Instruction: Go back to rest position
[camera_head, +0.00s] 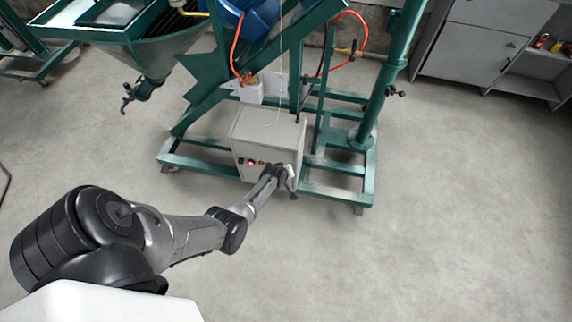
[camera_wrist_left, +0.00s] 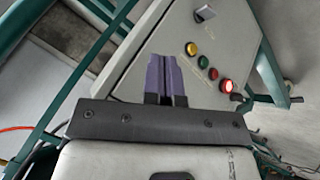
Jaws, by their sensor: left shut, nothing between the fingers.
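My left arm reaches forward from the lower left in the head view, with its left gripper (camera_head: 288,178) in front of the control box. In the left wrist view the two fingers of the left gripper (camera_wrist_left: 166,75) lie together, shut, with nothing between them. The grey control box (camera_head: 262,135) stands on the green frame; in the left wrist view its panel (camera_wrist_left: 215,50) shows a switch (camera_wrist_left: 205,13), a yellow, a green and a red button, and a lit red lamp (camera_wrist_left: 227,86). I cannot tell whether the fingers touch the panel. My right gripper is not seen.
The green machine frame (camera_head: 190,165) surrounds the box, with a metal hopper (camera_head: 150,50) at upper left and orange hoses above. A grey cabinet (camera_head: 470,50) stands at the upper right. The concrete floor (camera_head: 450,220) is clear at right and in front.

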